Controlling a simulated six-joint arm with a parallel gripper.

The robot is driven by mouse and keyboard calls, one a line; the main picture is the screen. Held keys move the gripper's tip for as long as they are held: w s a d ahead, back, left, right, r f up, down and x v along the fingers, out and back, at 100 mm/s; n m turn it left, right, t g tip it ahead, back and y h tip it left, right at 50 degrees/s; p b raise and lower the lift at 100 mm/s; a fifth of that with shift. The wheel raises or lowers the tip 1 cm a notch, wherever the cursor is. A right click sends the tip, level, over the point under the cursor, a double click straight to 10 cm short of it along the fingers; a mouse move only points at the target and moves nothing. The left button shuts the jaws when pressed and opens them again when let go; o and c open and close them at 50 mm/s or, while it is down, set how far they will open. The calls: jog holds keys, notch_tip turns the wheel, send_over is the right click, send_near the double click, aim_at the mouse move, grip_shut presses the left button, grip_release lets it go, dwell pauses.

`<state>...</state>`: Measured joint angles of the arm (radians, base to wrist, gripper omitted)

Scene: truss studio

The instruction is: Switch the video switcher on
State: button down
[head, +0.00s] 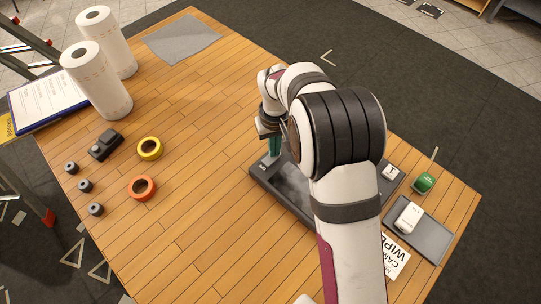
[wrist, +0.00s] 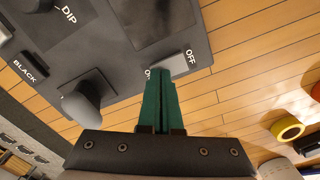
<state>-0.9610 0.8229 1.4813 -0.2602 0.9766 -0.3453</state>
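The video switcher (head: 292,190) is a dark flat console on the wooden table, partly hidden behind my arm in the head view. In the wrist view its dark panel (wrist: 112,42) fills the upper left. A light grey switch (wrist: 173,69) sits near the panel's edge, with "OFF" printed at its right and a partly covered label starting with "O" at its left. My gripper (head: 272,156) points down over the console's far left corner. In the wrist view its green fingers (wrist: 160,82) are together, with nothing seen between them. Their tips overlap the switch; I cannot tell whether they touch it.
A dark lever (wrist: 84,103) stands on the panel. Yellow tape (head: 150,148), orange tape (head: 142,188), a black device (head: 105,145) and paper rolls (head: 97,80) stand at left. A grey tray (head: 425,240) and a green item (head: 424,182) are at right. The table's middle left is clear.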

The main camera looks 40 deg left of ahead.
jog(key=shift+r, duration=3.45)
jog(key=d+r+m, duration=0.4)
jog(key=d+r, duration=0.1)
jog(key=d, duration=0.6)
jog(key=d+r+m, duration=0.4)
jog(key=d+r, duration=0.1)
jog(key=d, duration=0.6)
jog(key=s+d+m+y, duration=0.1)
jog(key=s+d+m, duration=0.8)
jog(key=s+d, duration=0.4)
jog(key=shift+s+f+m+y, duration=0.15)
jog(key=shift+s+m+y, duration=0.15)
jog(key=shift+s+y, duration=0.15)
